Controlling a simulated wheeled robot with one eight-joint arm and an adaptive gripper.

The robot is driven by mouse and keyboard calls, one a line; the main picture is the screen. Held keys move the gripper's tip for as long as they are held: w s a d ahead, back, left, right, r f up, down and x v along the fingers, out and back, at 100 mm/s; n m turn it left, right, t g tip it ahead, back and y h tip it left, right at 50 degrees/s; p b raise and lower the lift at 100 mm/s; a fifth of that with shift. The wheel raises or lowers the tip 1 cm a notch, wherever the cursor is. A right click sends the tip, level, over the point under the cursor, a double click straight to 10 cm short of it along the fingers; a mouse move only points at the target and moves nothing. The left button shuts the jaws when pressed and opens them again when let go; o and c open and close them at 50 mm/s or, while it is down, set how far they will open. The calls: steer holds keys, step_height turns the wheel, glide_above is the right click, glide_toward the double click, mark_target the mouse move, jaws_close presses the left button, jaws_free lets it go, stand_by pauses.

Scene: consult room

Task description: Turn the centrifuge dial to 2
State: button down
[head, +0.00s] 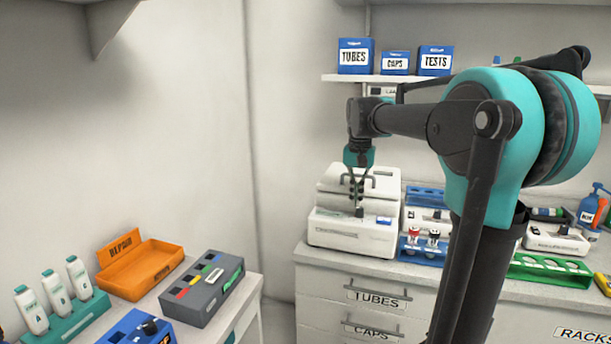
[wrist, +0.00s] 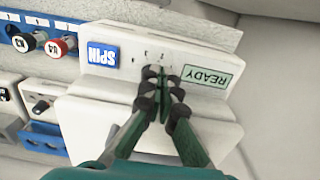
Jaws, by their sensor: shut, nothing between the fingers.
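The white centrifuge (head: 335,241) stands on the back counter in the head view. It appears upside down in the wrist view (wrist: 92,112). Its front panel has a blue SPIN label (wrist: 103,56), a green-framed READY label (wrist: 207,76) and small number marks between them. The numbers are too small to read surely. My gripper (head: 358,207) is at the centrifuge front, pointing down. In the wrist view my gripper (wrist: 161,74) is shut, its dark fingertips at the panel just by the number marks. The dial is hidden behind the fingertips, so its setting and any contact cannot be told.
A blue rack (head: 420,250) with red- and black-capped tubes stands close right of the centrifuge. A green rack (head: 545,268) is farther right. A shelf with blue boxes (head: 356,57) hangs above. An orange tray (head: 140,270) and a grey box (head: 203,290) sit on the left table.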

mark_target(358, 222)
steer(key=shift+f, duration=1.3)
steer(key=shift+s+d, duration=0.15)
steer(key=shift+d, duration=0.35)
steer(key=shift+s+a, duration=0.1)
steer(key=shift+s, duration=0.3)
step_height(358, 222, up, 6)
stand_by(0.4)
steer(key=shift+s+a, duration=0.1)
steer(key=shift+s, duration=0.05)
